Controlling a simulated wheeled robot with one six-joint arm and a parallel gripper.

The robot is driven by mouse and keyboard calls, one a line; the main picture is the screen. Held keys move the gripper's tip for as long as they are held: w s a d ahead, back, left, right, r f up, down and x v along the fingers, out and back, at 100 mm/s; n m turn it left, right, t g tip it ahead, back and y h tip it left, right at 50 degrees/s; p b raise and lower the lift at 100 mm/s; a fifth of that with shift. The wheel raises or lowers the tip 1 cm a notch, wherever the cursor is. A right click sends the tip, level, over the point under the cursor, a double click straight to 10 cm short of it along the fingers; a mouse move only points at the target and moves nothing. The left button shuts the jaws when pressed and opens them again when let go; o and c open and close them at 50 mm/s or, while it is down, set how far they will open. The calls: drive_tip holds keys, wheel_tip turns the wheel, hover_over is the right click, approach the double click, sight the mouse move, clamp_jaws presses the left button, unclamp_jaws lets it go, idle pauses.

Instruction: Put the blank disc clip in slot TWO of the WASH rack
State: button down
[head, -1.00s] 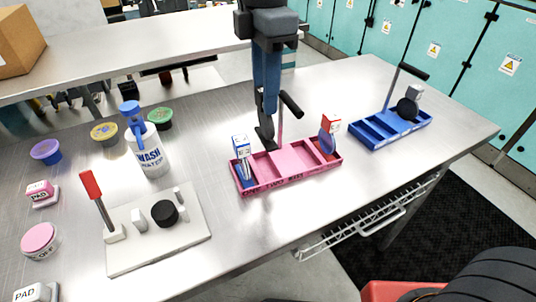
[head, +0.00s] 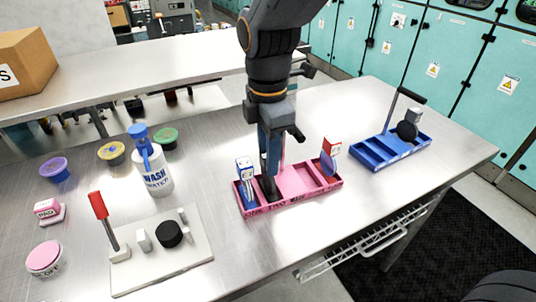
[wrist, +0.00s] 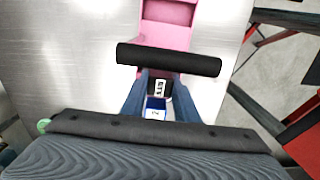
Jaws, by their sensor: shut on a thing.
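My gripper (head: 267,168) points down over the left part of the pink rack (head: 290,201). It is shut on a clip with a dark round disc (head: 269,187). The disc is low, at the second compartment from the left, just right of a blue clip with a white block top (head: 245,171) in the first. Whether the disc touches the rack floor I cannot tell. The rack front shows ONE and TWO. In the wrist view, the fingers (wrist: 160,88) flank a dark piece with a white label; a blue-and-white block (wrist: 155,107) shows beside it.
A clip with a red-and-white block and blue disc (head: 329,160) stands in the pink rack's right end. A black bar handle (wrist: 168,59) rises close to my fingers. A blue rack (head: 378,160) with a dark disc is further right.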

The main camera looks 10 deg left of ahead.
drive_tip(key=shift+f, duration=0.15)
drive_tip(key=c, duration=1.4)
unclamp_jaws()
wheel_tip(320, 180, up, 12)
drive_tip(key=shift+r+b, duration=0.2)
drive_tip(key=shift+b, duration=0.55)
